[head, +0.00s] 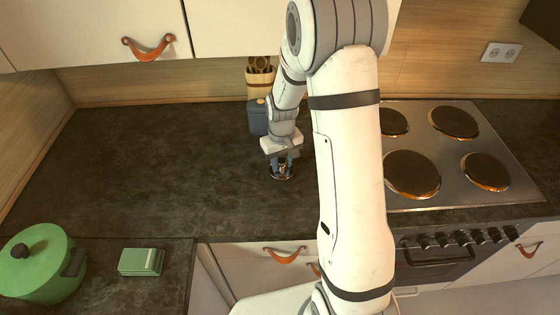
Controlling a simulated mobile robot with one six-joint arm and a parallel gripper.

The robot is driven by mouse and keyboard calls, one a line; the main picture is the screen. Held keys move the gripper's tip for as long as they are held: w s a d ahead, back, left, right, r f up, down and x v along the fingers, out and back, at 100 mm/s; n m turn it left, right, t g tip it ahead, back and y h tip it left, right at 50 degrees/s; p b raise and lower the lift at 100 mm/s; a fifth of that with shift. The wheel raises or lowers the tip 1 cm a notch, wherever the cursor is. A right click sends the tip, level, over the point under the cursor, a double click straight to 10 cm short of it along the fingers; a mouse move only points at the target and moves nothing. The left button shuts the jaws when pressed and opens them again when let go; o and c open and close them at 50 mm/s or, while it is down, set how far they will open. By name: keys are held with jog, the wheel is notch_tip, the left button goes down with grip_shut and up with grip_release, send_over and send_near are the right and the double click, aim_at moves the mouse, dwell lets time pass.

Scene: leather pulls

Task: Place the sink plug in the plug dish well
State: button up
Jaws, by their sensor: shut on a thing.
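My gripper (282,164) points down over the dark worktop, left of the hob. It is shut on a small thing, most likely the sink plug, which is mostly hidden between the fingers. A small round dish-like shape with a shiny rim (282,177) shows right under the fingertips; it looks like the plug dish. I cannot tell whether the plug touches the dish or sits in its well.
A blue-grey canister (257,120) and a holder with wooden utensils (260,82) stand behind my gripper. The hob (447,150) is to the right. A green pot (40,265) and a green box (140,262) stand front left. The worktop's left middle is clear.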

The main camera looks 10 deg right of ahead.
jog(key=shift+f, duration=0.2)
jog(key=o, duration=1)
jog(key=shift+r, duration=0.2)
